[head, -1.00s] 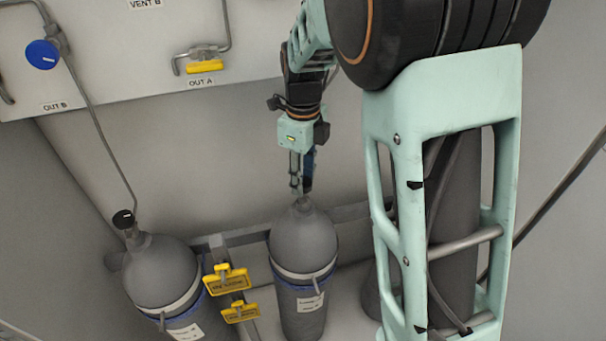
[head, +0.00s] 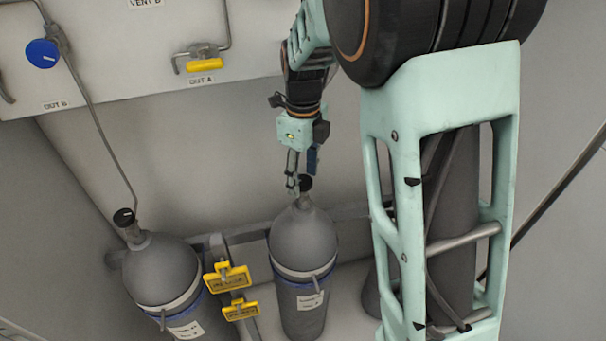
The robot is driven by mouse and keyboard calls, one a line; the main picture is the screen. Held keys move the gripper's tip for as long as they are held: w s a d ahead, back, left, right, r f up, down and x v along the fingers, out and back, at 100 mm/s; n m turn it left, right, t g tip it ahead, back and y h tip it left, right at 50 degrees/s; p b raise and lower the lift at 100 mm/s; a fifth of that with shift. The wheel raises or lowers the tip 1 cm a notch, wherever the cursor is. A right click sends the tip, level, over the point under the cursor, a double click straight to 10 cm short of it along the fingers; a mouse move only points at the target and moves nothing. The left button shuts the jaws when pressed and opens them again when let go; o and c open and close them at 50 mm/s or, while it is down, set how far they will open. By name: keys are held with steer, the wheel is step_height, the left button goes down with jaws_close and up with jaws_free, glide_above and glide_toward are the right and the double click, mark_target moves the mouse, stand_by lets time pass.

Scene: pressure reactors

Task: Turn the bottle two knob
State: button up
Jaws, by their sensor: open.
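A grey gas bottle (head: 303,243) stands upright in the middle of the head view, with a white and blue band and a paper label. Its black knob (head: 306,183) shows at the top of its neck. My gripper (head: 299,188) points down at this knob and is open, with one finger at the knob's left side. The blue part of the gripper stands above and right of the knob. Whether the fingers touch the knob cannot be told. A second grey bottle (head: 162,270) with a black knob (head: 124,217) stands at the left.
Yellow clamp handles (head: 227,277) sit on the rail between the bottles. A pipe runs from the left bottle up to the panel with a blue knob (head: 42,53) and a yellow valve handle (head: 205,65). A third bottle is partly hidden behind my arm at right.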

mark_target(304, 180)
step_height(304, 180, up, 12)
stand_by(0.6)
steer(key=shift+d, duration=0.15)
